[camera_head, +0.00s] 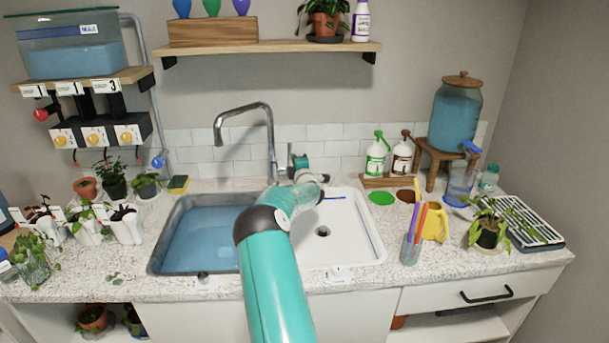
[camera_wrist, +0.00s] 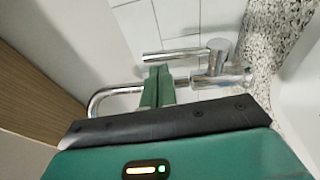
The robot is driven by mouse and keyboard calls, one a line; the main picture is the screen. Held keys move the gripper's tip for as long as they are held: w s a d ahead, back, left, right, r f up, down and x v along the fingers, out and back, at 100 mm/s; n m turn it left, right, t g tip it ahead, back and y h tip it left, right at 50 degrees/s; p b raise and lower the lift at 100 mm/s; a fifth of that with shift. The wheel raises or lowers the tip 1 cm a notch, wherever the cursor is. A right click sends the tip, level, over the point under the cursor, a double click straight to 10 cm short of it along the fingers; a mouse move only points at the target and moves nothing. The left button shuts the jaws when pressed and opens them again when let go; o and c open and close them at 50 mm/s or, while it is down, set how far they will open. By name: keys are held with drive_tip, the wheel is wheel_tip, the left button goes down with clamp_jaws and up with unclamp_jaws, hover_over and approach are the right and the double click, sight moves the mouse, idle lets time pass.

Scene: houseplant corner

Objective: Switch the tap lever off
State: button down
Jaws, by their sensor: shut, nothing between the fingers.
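The chrome tap (camera_head: 270,135) stands behind the sink, its spout arching left over the left basin. No stream shows below the spout in the head view. In the wrist view, the tap lever (camera_wrist: 170,57) is a chrome rod pointing left from the round tap body (camera_wrist: 218,52). My gripper (camera_wrist: 158,72) is shut and empty, with its green fingertips right beside the lever; I cannot tell whether they touch it. In the head view, my gripper is by the tap's base, and the lever is not clearly visible there.
The left basin (camera_head: 168,243) holds blue water; the right basin (camera_head: 345,250) is empty. A wooden shelf (camera_head: 270,48) hangs above. A cup of pens (camera_head: 411,250) stands right of the sink.

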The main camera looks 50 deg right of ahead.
drive_tip(key=r+v, duration=0.1)
drive_tip(key=v, duration=0.9)
drive_tip(key=shift+r, duration=0.25)
drive_tip(key=w+a+r+m+g, duration=0.1)
drive_tip(key=a+r+m+g, duration=0.1)
drive_tip(key=a+r+m, duration=0.3)
drive_tip(key=w+a+r+m+g, duration=0.1)
drive_tip(key=a+r+m+g, duration=0.15)
drive_tip(key=a, duration=0.55)
drive_tip(key=s+a+r+m+y, duration=0.1)
drive_tip(key=a+m+y, duration=0.15)
drive_tip(key=a, duration=0.75)
drive_tip(key=s+a+r+m+y, duration=0.1)
drive_tip(key=a+r+y, duration=0.15)
drive_tip(key=a, duration=0.85)
drive_tip(key=s+a+g+y, duration=0.2)
drive_tip(key=s+a+y, duration=0.5)
drive_tip(key=a, duration=1)
drive_tip(key=s+a+f+g, duration=0.1)
drive_tip(key=s+a, duration=0.4)
drive_tip(key=s, duration=0.3)
drive_tip(key=s+a+f+g, duration=0.2)
drive_tip(key=s+a, duration=0.4)
drive_tip(key=s, duration=0.2)
drive_tip(key=shift+s+h, duration=0.15)
drive_tip(key=shift+h, duration=0.15)
